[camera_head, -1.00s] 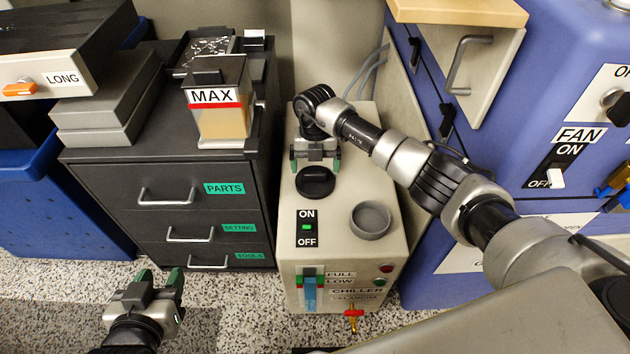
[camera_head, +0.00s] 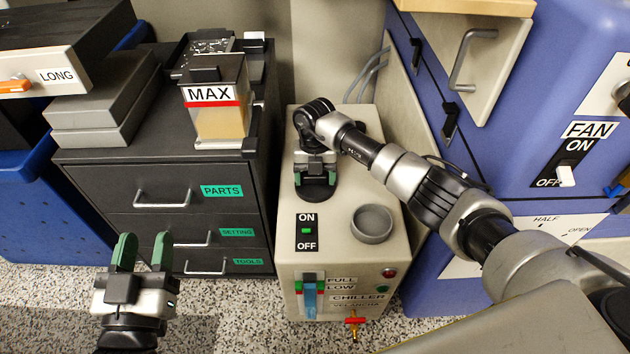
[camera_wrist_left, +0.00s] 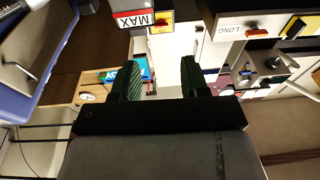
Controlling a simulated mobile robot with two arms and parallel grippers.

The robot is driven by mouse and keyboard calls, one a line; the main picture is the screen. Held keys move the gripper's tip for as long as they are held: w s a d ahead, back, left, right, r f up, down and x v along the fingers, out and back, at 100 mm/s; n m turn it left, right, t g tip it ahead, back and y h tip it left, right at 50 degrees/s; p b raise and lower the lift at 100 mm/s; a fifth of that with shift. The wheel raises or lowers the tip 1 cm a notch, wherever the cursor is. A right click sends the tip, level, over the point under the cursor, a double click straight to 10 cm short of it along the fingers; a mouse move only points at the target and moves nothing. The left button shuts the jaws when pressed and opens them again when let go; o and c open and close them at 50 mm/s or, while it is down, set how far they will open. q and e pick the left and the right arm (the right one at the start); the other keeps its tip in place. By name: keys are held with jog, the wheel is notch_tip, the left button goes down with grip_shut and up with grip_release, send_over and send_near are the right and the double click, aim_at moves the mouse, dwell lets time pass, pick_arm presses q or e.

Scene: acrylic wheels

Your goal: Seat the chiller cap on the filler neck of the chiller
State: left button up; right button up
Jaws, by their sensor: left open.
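The chiller (camera_head: 292,255) is a beige box with a grey, round, open filler neck (camera_head: 372,223) on its top at the right. The black round chiller cap (camera_head: 317,193) lies on the chiller top, left of and behind the neck. My right gripper (camera_head: 317,178) is down at the cap, with its green fingers at the cap's left and right sides. Whether they touch it cannot be told. My left gripper (camera_head: 143,252) is open and empty, low in front of the drawer cabinet. Its green fingers also show in the left wrist view (camera_wrist_left: 158,78) with nothing between them.
A dark drawer cabinet (camera_head: 165,170) stands left of the chiller, with a MAX container (camera_head: 215,115) on it. A blue machine (camera_head: 545,100) with a FAN switch is at the right. My right arm crosses above the chiller's right side. Speckled floor is free in front.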

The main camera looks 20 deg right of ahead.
jog(key=c, duration=0.7)
jog(key=shift+o, duration=0.2)
jog(key=shift+r, duration=0.1)
